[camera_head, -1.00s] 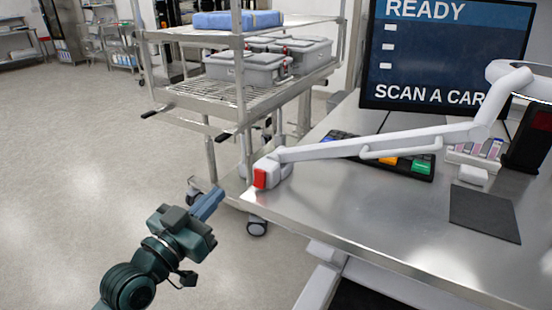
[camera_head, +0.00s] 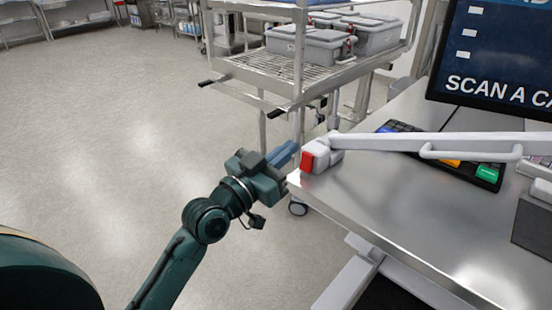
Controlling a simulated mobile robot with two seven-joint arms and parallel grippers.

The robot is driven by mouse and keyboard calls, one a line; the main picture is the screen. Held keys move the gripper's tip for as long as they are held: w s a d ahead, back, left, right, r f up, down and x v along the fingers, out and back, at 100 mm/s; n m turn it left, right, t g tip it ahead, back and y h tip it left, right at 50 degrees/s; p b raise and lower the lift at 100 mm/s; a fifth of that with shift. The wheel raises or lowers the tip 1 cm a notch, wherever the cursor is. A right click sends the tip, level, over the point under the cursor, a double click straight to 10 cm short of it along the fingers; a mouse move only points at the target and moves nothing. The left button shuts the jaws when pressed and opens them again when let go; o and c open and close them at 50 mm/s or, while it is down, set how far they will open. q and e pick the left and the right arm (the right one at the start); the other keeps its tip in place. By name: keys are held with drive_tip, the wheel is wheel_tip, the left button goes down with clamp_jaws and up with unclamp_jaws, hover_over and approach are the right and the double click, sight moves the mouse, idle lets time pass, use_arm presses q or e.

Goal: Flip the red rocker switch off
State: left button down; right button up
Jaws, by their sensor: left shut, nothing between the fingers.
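The red rocker switch (camera_head: 307,161) is on the end of a white block (camera_head: 322,152) at the near left corner of the steel table. A white jointed arm runs from this block to the right. My left gripper (camera_head: 285,153) is shut and empty, with its blue fingers pointing toward the switch from the left. The fingertips look close to the red face; I cannot tell whether they touch. Which way the rocker is tipped is too small to see. My right gripper is not in view.
The steel table (camera_head: 400,219) has a keypad with coloured keys (camera_head: 487,173) and a monitor (camera_head: 495,54) at the back. A wire cart (camera_head: 282,79) with grey bins (camera_head: 305,44) stands behind the switch. The floor at left is open.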

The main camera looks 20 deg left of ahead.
sight(307, 162)
use_arm(q)
drive_tip(key=w, duration=0.1)
drive_tip(key=w+d+f, duration=0.1)
drive_tip(key=w, duration=0.1)
drive_tip(key=w+f, duration=0.1)
drive_tip(key=shift+w+d, duration=0.25)
drive_tip(key=shift+d, duration=0.1)
drive_tip(key=shift+s+f+b, duration=0.1)
drive_tip(key=shift+f+b, duration=0.2)
drive_tip(key=shift+f, duration=0.2)
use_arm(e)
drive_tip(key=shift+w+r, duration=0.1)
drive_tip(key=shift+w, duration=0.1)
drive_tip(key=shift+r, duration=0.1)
